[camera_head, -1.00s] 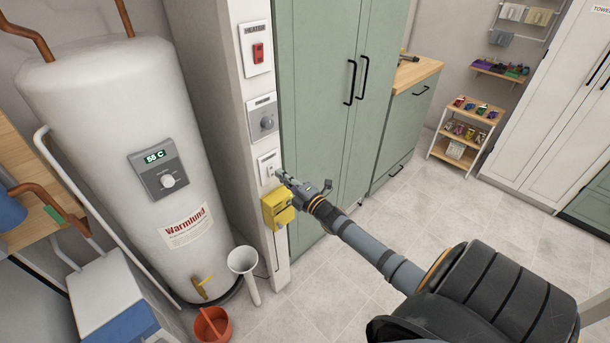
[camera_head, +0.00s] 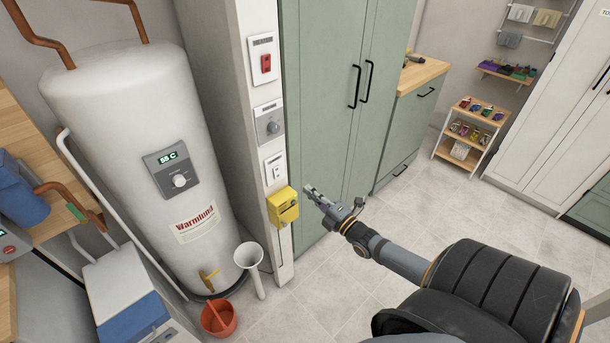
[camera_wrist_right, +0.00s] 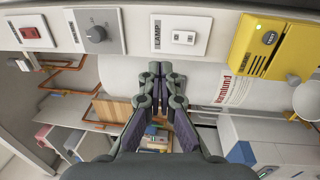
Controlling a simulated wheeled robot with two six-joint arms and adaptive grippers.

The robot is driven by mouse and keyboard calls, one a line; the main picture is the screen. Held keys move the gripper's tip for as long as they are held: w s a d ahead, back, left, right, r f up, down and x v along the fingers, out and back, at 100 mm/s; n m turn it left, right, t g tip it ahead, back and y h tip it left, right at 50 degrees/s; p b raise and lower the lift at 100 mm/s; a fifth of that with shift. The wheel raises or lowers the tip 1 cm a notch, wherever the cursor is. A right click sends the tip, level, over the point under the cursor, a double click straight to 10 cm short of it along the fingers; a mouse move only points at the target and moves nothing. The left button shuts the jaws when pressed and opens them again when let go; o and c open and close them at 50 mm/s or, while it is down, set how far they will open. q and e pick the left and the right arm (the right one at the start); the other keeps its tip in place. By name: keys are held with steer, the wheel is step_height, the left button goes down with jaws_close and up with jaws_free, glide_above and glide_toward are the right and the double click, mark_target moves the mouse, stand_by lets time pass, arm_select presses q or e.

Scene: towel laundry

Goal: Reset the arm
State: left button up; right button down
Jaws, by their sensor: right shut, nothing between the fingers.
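My right gripper (camera_head: 311,192) is shut and empty. In the head view it is in front of the green cabinet, a little to the right of the wall post, apart from the yellow box (camera_head: 284,206). In the right wrist view the gripper (camera_wrist_right: 160,70) points toward the post, its closed tips just below the white lamp switch (camera_wrist_right: 184,37). The lamp switch also shows in the head view (camera_head: 275,170). The yellow box (camera_wrist_right: 270,52) is to its right in the wrist view. My left gripper is not in view.
On the post are a red heater switch (camera_head: 265,63) and a grey dial (camera_head: 271,126). A white water heater (camera_head: 130,110) stands left, with an orange bucket (camera_head: 220,320) and white funnel (camera_head: 250,258) at its foot. Open tiled floor (camera_head: 340,275) lies right of the post.

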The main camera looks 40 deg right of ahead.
steer(key=shift+s+r, duration=0.1)
steer(key=s+d+f+m+g+h, duration=0.1)
steer(key=s+f+m+g, duration=0.3)
steer(key=f, duration=0.7)
steer(key=s+f+m+g+h, duration=0.1)
steer(key=s+f+m+g, duration=0.2)
steer(key=s+f, duration=0.55)
steer(key=s+d+f+m+g+h, duration=0.1)
steer(key=s+f+m+g, duration=0.25)
steer(key=f, duration=0.95)
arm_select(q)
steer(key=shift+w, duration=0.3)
arm_select(e)
steer(key=s+a+f+m+g, duration=0.2)
steer(key=s+a+f, duration=0.2)
steer(key=s, duration=0.4)
steer(key=s+a+f+m+g, duration=0.3)
steer(key=s+f, duration=0.3)
steer(key=s, duration=0.2)
steer(key=s+a+f+m+g, duration=0.2)
steer(key=s+a+f, duration=0.3)
steer(key=s, duration=0.3)
steer(key=shift+s+a+f+m+g+y, duration=0.3)
steer(key=shift+a+m+g, duration=0.1)
steer(key=shift+m, duration=0.25)
